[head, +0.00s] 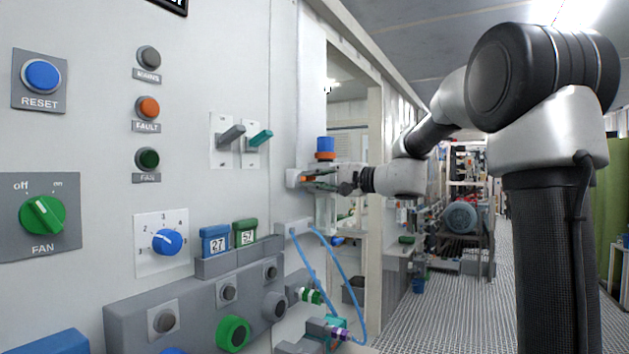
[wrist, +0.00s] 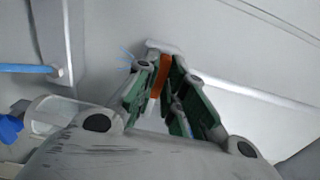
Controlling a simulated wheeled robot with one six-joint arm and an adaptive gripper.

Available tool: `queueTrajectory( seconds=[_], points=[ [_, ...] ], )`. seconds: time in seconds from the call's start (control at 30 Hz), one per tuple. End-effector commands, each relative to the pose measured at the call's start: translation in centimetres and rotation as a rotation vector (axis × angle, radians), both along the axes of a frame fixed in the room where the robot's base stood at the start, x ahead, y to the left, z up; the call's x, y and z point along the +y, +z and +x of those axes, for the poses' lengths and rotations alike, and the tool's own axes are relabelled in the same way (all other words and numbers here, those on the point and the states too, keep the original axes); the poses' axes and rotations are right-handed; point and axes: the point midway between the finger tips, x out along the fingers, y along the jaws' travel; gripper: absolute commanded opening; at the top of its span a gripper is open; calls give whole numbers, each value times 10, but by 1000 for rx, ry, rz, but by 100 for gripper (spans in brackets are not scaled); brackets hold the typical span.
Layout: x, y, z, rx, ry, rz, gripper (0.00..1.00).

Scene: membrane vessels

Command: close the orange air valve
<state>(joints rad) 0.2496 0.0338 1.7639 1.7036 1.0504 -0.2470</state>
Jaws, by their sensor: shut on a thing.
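The orange air valve (head: 308,179) sits on a pale block on the wall beside the doorway. Only a small orange part of it shows in the head view. In the wrist view its orange handle (wrist: 161,72) lies between the green-padded fingers of my gripper (wrist: 160,80). My gripper (head: 318,180) reaches it from the right and is shut on the handle. The fingers hide part of the handle, and its exact angle is hard to tell.
A blue-topped fitting with an orange base (head: 325,148) stands just above my gripper. Blue hoses (head: 322,281) loop below. A panel with a green fan knob (head: 43,215) and two levers (head: 231,136) is at left. The grated aisle (head: 470,308) is open at right.

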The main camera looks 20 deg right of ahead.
Motion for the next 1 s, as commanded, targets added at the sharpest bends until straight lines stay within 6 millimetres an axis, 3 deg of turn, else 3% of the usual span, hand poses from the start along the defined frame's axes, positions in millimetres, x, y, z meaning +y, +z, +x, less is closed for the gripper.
queueTrajectory(
  seconds=[0.07,0.1,0.2,0.23,0.63,1.0],
  points=[
    [0,-1,0,3,-1,0,0],
    [0,-1,0,3,-1,0,13],
    [0,-1,0,3,-1,0,32],
    [0,-1,0,3,-1,0,33],
    [-7,0,-6,1,-3,-1,33],
    [-63,0,-60,-1,-6,-1,33]
  ],
)
